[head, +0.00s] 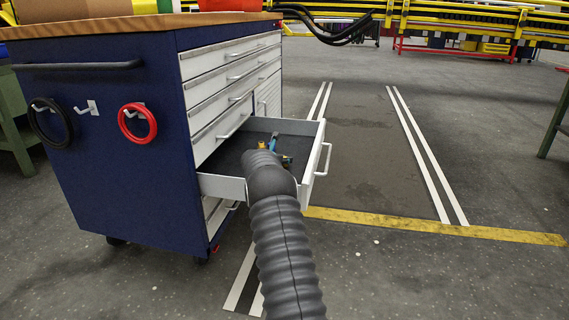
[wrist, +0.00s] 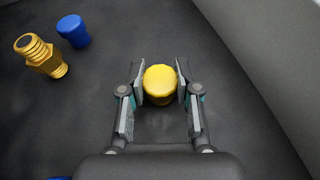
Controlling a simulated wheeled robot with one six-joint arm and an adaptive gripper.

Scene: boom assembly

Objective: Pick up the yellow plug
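The yellow plug (wrist: 160,84) is a short round cap on the dark drawer floor, in the wrist view. My gripper (wrist: 161,82) points down at it, with one finger pad on the left and one on the right of the plug. The fingers look open, with narrow gaps beside the plug; any contact is hard to make out. In the head view my grey arm reaches into the open drawer (head: 235,189) and hides much of its inside, so I cannot make out the plug there.
A brass threaded fitting (wrist: 41,55) and a blue plug (wrist: 73,30) lie to the upper left in the drawer. A pale drawer wall (wrist: 262,60) runs along the right. The blue cabinet (head: 115,150) stands left, with a red ring (head: 137,123) on its side.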

